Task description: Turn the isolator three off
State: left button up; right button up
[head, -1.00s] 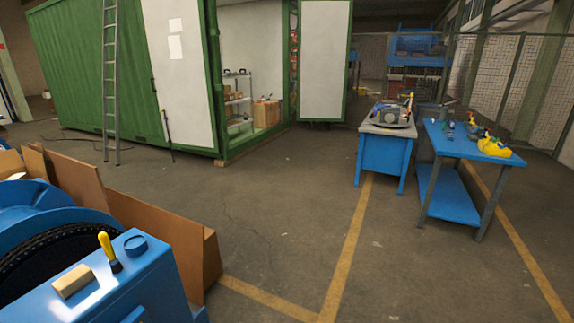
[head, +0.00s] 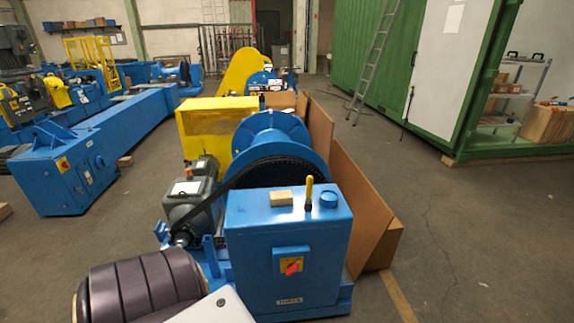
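A blue cabinet (head: 318,235) stands in the near centre of the head view. A red rotary isolator handle (head: 291,267) on a yellow plate is on its front, with a small label (head: 289,301) below that is too small to read. The handle looks tilted, but I cannot tell its exact setting. Another blue cabinet (head: 50,185) at the left carries a similar red and yellow switch (head: 63,164). Which one is isolator three cannot be read. Neither of my grippers is in view.
The floor further right is clear.

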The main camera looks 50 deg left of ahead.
aim_at(292, 267)
jog(key=i+l+u, duration=0.2)
jog(key=u, duration=0.3)
jog(key=i+l+u, duration=0.15)
jog(key=l+u, duration=0.35)
jog(key=i+l+u, duration=0.1)
jog(key=l+u, duration=0.75)
jog(key=u, duration=0.15)
